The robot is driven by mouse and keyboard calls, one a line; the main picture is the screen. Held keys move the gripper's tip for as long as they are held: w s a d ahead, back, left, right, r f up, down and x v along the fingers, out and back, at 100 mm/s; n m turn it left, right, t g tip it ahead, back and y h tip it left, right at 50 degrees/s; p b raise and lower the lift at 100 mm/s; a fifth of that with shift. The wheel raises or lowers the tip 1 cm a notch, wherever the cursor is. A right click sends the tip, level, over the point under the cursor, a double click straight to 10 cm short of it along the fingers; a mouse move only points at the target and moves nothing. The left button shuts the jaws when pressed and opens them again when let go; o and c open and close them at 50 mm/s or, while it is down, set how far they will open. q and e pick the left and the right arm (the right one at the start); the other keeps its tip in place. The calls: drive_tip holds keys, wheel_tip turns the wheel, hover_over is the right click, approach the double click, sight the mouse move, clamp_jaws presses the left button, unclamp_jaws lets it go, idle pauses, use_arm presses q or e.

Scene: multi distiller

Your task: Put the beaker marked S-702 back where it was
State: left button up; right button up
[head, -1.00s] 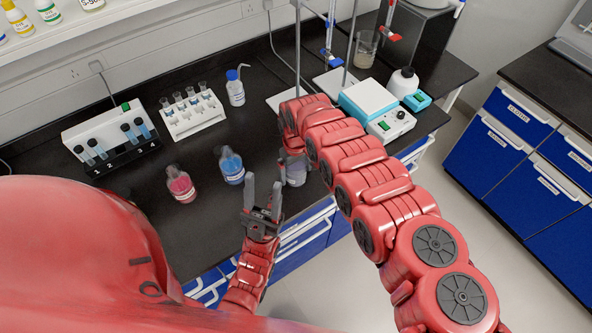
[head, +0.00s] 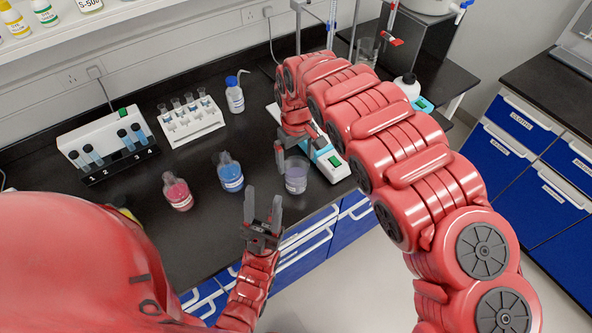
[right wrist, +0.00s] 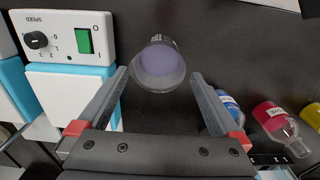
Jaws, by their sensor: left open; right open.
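A glass beaker (head: 296,176) with pale purple liquid stands on the black bench near its front edge. In the right wrist view the beaker (right wrist: 159,64) shows between and just beyond my fingertips, with dark bench around it. I cannot read its marking. My right gripper (head: 292,152) is open right behind the beaker in the head view; in its wrist view (right wrist: 160,78) its fingers are spread and I see no clear contact. My left gripper (head: 263,212) is open and empty, in front of the bench edge. Another beaker (head: 366,52) stands at the back, beneath a burette.
A white-and-blue stirrer (head: 328,160) is right of the beaker, partly behind my right arm. A blue bottle (head: 230,174) and a red bottle (head: 177,192) stand to the left. Farther back are tube racks (head: 190,122) and a wash bottle (head: 234,96). Bench between the blue bottle and beaker is clear.

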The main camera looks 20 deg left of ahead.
drive_tip(key=shift+r+p, duration=0.55)
drive_tip(key=shift+r, duration=0.75)
drive_tip(key=shift+r, duration=0.1)
